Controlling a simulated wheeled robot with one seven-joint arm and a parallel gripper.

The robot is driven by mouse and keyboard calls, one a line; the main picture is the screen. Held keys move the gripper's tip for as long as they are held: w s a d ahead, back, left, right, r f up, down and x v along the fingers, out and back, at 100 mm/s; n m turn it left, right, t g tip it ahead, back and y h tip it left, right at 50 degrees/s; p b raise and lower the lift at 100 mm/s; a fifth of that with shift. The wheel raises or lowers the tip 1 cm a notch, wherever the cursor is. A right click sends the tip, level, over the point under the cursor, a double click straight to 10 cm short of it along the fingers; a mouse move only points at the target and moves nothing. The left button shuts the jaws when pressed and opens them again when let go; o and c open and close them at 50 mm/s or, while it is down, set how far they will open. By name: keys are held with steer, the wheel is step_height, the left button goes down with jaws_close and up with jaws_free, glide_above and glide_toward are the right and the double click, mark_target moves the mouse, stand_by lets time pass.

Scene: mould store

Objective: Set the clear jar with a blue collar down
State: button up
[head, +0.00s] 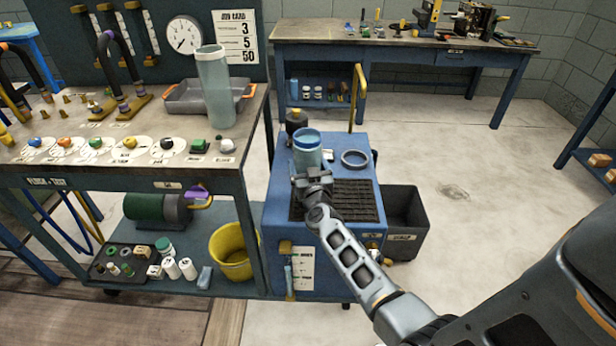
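The clear jar with a blue collar (307,158) is upright over the blue cart (350,262), at the far left part of its top. My gripper (312,178) is at the near side of the jar, in line with it, and appears closed around its lower part. The fingertips and the jar's base are mostly hidden, so I cannot tell whether the base touches the cart top.
A blue-grey ring (355,158) lies right of the jar, and a dark ribbed mat (352,205) covers the cart's near top. A dark-topped bottle (296,121) stands behind. A taller clear cylinder (216,90) stands on the left bench (235,177). A black bin (405,215) adjoins the cart.

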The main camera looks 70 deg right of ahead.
steer(key=shift+f+b, duration=0.9)
steer(key=shift+f, duration=0.5)
steer(key=shift+f, duration=0.15)
steer(key=o, duration=1.6)
steer(key=shift+f, duration=0.15)
